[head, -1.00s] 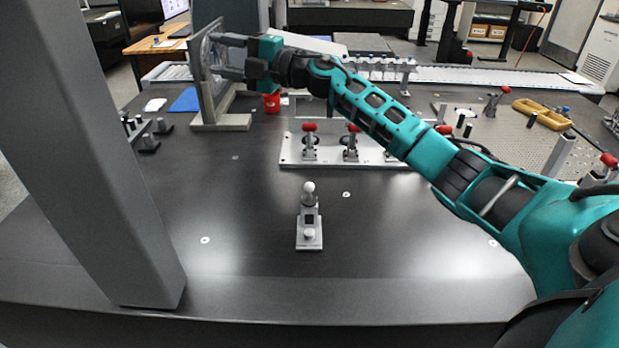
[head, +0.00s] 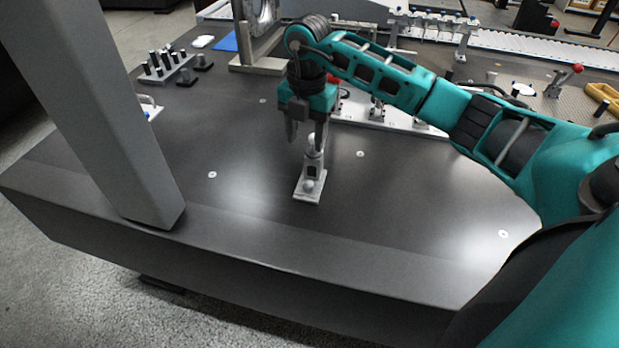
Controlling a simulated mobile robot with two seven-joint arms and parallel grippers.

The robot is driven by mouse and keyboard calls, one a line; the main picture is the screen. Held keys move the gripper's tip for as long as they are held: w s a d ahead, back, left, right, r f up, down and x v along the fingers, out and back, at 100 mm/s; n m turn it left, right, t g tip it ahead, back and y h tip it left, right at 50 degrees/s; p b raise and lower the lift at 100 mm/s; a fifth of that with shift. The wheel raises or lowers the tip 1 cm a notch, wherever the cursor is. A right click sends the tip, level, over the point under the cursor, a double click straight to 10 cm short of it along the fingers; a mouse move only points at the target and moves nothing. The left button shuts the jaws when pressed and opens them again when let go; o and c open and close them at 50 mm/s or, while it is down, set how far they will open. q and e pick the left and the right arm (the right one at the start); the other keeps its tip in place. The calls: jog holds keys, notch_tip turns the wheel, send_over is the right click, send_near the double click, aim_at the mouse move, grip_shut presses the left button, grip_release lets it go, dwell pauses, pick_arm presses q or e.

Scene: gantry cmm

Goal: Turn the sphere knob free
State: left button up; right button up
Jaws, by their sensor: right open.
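A small light-grey fixture (head: 308,196) stands on the dark table, with a pale ball (head: 309,186) low on its front. A pale sphere knob (head: 312,140) tops the post at its rear, partly hidden by my gripper. My right gripper (head: 305,142) points down over the post, jaws open, with one finger on each side of the knob's upper area. I cannot tell whether a finger touches it. My left gripper is not in view.
A grey column (head: 110,120) rises at the left table edge. A plate with toggle clamps (head: 377,108) lies behind my right arm. Black pegs on a stand (head: 163,66) stand at the back left. The table in front of the fixture is clear.

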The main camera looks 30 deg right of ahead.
aim_at(308, 183)
notch_tip(308, 183, down, 13)
jog(key=shift+d+b, duration=0.1)
jog(key=shift+b, duration=0.7)
jog(key=shift+s, duration=0.1)
jog(key=shift+c, duration=0.3)
grip_shut()
